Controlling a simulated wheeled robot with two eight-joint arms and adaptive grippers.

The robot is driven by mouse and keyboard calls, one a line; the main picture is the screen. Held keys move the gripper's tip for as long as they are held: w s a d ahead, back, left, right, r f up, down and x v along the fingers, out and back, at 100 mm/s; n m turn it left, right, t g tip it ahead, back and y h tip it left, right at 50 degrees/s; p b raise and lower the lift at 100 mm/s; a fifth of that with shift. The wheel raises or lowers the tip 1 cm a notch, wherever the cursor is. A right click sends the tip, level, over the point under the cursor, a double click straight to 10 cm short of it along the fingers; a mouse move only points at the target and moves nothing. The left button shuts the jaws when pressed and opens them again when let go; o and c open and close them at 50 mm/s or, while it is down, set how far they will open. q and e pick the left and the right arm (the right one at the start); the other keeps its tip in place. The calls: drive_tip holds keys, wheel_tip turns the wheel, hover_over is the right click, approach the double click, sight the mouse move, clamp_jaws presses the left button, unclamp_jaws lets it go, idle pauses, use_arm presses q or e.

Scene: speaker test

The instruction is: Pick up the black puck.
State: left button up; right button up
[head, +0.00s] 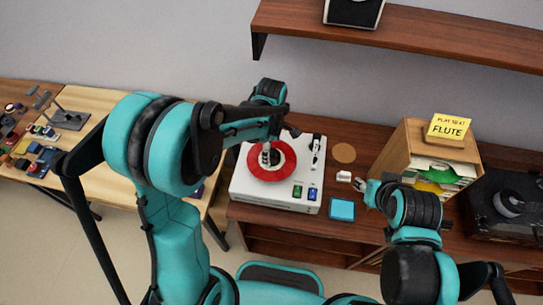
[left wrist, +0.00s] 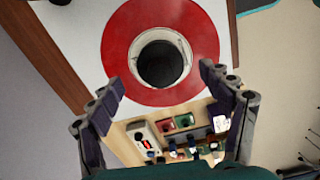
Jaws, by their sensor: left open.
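The black puck (left wrist: 162,63) sits at the middle of the red record (left wrist: 118,45) in the left wrist view. A pale ring shows around the puck. The red record (head: 285,174) lies on the white record player (head: 246,193) in the head view, where my left gripper partly hides its middle. My left gripper (head: 280,142) is above the record player. In the left wrist view its fingers (left wrist: 162,88) are spread wide with nothing between them, one on each side below the puck. My right gripper (head: 364,188) is by the blue square; its finger gap is unclear.
A blue square (head: 342,209), a small white block (head: 343,176) and a round brown coaster (head: 344,152) lie right of the player. A wooden record crate (head: 396,150) stands farther right. A shelf (head: 420,38) overhangs behind. A side table (head: 85,183) holds small items.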

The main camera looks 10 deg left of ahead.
use_arm(q)
drive_tip(key=shift+f, duration=1.45)
drive_tip(key=c, duration=1.4)
drive_tip(key=shift+r, duration=0.15)
